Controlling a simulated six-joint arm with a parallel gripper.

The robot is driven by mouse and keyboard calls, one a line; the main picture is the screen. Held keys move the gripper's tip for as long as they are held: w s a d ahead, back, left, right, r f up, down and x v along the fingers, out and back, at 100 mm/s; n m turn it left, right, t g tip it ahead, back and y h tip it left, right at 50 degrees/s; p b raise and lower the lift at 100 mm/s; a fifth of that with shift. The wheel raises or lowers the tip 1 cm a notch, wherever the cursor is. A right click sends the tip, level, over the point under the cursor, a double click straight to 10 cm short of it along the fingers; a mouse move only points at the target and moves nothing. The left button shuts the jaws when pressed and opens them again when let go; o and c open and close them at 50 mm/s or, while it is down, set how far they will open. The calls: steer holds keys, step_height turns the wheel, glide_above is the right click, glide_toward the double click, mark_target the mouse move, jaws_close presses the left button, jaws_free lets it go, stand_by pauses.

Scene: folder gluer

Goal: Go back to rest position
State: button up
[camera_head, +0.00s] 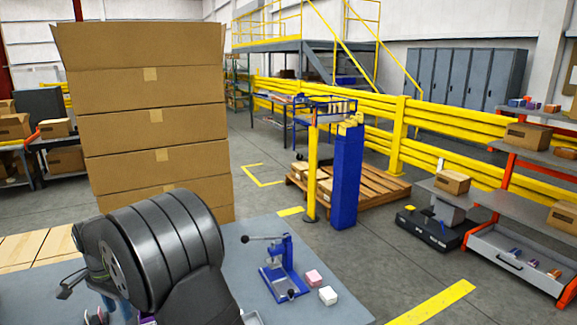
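My dark arm link fills the lower left of the head view, over the grey work table (330,310). I cannot make out my gripper's fingers; they are hidden behind the arm or outside the picture. A blue press with a black lever (282,268) stands upright on the table, right of my arm and apart from it. A pink box (314,278) and a white box (328,295) lie right of the press. Small purple and reddish things show partly below my arm at the bottom edge, too hidden to name.
A tall stack of cardboard boxes (150,130) stands behind my arm. A blue post (346,178) and a wooden pallet (380,188) are beyond the table. Yellow guard rails (400,135) and shelving (530,165) stand farther right. The floor right of the table is open.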

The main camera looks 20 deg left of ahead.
step_height(320, 180, down, 16)
steer(key=shift+r, duration=0.2)
steer(key=n, duration=0.8)
steer(key=shift+r+n, duration=0.1)
steer(key=shift+n, duration=0.3)
steer(key=n, duration=0.8)
stand_by(0.4)
